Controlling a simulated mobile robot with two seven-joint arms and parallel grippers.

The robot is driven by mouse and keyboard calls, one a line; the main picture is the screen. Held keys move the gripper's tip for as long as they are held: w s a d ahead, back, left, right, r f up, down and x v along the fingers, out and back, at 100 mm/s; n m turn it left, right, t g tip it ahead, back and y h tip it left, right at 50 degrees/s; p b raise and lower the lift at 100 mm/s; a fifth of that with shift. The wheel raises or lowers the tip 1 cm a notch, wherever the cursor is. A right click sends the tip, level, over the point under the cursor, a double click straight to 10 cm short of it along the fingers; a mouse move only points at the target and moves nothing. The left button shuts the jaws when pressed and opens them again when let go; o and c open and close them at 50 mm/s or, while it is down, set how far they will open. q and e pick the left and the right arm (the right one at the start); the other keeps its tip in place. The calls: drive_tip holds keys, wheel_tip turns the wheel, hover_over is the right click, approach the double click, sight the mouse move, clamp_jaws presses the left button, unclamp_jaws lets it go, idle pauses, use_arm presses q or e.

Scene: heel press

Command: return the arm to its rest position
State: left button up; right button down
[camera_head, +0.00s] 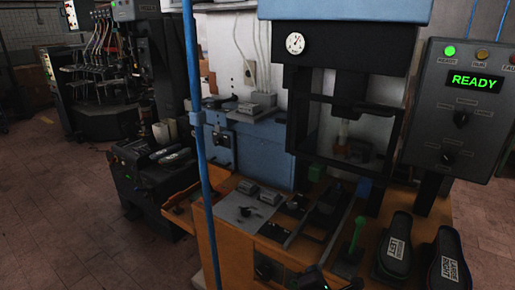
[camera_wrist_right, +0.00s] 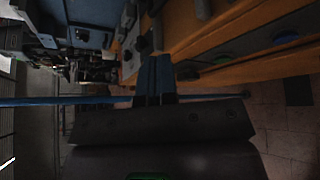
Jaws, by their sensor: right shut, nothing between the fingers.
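My right gripper (camera_wrist_right: 153,78) shows in the right wrist view with its two fingers together and nothing between them. It points toward the wooden bench (camera_wrist_right: 245,35), apart from anything I can make out. In the head view, a dark part with a small green light shows at the bottom edge; I cannot tell if it is my right wrist. My left gripper is in neither view. The heel press (camera_head: 345,100) stands behind the bench with its opening clear of my arms. Its control panel (camera_head: 461,110) reads READY with a green lamp lit.
Two dark shoe forms, marked LEFT (camera_head: 397,247) and RIGHT (camera_head: 447,262), stand at the bench's right. A green-handled lever (camera_head: 356,235) is beside them. A blue upright pole (camera_head: 198,140) crosses the view on the left. Open tiled floor (camera_head: 60,200) lies left.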

drive_tip(key=s+d+f+m+g+b, duration=0.1)
drive_tip(key=s+d+f+m, duration=0.2)
drive_tip(key=s+m, duration=0.4)
drive_tip(key=s+d+f+m+g+y+b, duration=0.1)
drive_tip(key=s+d+f+m, duration=0.3)
drive_tip(key=s+m, duration=0.4)
drive_tip(key=s+d+f+m+b, duration=0.1)
drive_tip(key=s+d+f+m, duration=0.2)
drive_tip(key=s+d+m, duration=0.2)
drive_tip(key=s+m, duration=0.2)
drive_tip(key=s, duration=0.2)
drive_tip(key=shift+d+f+g+y, duration=0.15)
drive_tip(key=shift+f+g+y, duration=0.05)
drive_tip(key=shift+g+y, duration=0.2)
drive_tip(key=shift+s+d+m, duration=0.1)
drive_tip(key=shift+s+m, duration=0.05)
drive_tip(key=shift+m, duration=0.15)
